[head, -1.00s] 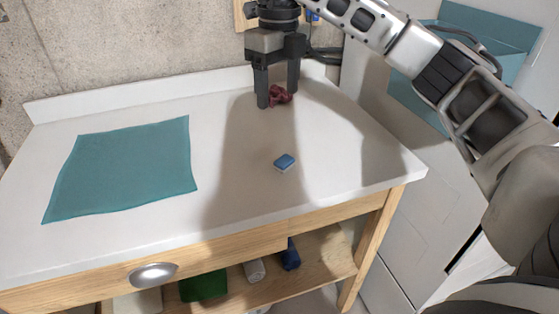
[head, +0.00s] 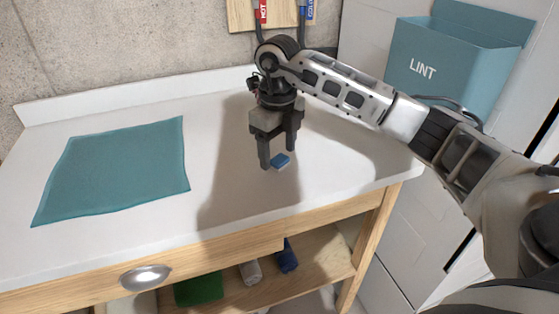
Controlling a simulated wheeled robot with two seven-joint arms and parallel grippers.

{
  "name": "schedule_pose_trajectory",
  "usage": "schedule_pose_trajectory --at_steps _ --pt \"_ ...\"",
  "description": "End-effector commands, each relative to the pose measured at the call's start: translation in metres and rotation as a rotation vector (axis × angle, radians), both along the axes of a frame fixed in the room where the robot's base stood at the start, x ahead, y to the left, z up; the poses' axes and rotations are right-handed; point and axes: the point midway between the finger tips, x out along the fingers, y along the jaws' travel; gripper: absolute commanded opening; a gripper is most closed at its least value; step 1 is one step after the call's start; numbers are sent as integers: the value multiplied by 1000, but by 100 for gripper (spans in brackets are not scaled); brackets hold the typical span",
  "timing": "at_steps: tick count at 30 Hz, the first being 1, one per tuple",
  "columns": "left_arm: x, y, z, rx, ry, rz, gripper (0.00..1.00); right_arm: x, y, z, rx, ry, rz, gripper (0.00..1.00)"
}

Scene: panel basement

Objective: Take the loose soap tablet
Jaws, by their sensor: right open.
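My left gripper is not in view.
A teal cloth (head: 115,170) lies flat on the left of the worktop. A teal LINT bin (head: 440,75) is at the right. Below, a shelf (head: 310,275) holds a green item (head: 199,289), a white roll (head: 250,272) and a dark blue item (head: 287,257).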

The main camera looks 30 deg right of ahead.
Motion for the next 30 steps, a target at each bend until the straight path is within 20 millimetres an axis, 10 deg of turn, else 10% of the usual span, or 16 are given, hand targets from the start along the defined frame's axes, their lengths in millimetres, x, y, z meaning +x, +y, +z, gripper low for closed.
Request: schedule_pose_trajectory --at_steps 11,16,30 --pt "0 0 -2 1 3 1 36 0 1 -13 0 -1 1 61" --pt "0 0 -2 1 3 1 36 0 1 -13 0 -1 1 16" --pt "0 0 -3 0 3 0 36 1 1 -3 2 -3 1 16"
